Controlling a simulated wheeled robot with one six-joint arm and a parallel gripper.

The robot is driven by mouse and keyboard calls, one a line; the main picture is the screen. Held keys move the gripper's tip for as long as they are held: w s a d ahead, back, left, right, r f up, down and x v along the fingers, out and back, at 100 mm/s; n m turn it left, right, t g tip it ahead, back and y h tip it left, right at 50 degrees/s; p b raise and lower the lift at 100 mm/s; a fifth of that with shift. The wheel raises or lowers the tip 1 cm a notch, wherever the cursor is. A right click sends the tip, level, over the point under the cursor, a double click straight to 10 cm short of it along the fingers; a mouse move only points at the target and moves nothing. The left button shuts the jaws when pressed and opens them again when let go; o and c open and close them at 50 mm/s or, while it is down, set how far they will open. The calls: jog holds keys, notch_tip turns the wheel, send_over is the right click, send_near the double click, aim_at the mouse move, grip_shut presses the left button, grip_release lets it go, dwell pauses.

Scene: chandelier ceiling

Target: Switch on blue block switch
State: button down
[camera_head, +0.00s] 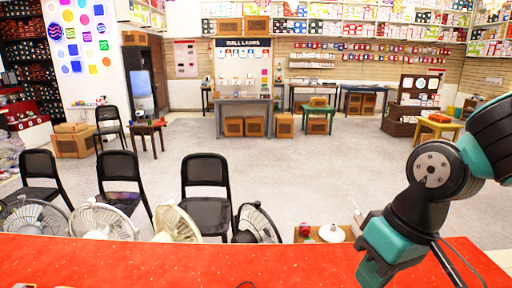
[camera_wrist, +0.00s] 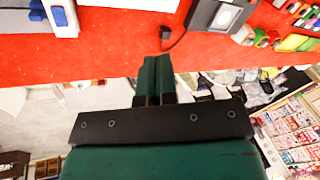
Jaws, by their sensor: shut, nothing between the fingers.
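A white switch box with a blue block on it (camera_wrist: 60,16) sits on the red tabletop at the upper left of the wrist view, partly cut off by the frame edge. My gripper (camera_wrist: 157,62) shows its two dark green fingers side by side, shut and empty. Its fingertips point toward the red tabletop (camera_wrist: 115,50), to the right of the blue switch and apart from it. In the head view my arm hangs over the right part of the red tabletop (camera_head: 200,262). The blue switch does not show clearly there.
A dark box with a grey-white plate (camera_wrist: 222,14) and a small dark piece on a cord (camera_wrist: 166,33) lie near my fingertips. Several coloured blocks (camera_wrist: 280,38) lie at the right. Black chairs (camera_head: 206,190) and fans (camera_head: 175,224) stand beyond the table. Bare red surface lies around the fingertips.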

jog(key=s+a+r+n, duration=0.2)
jog(key=s+r, duration=0.1)
jog(key=s, duration=0.5)
jog(key=shift+r+y, duration=0.3)
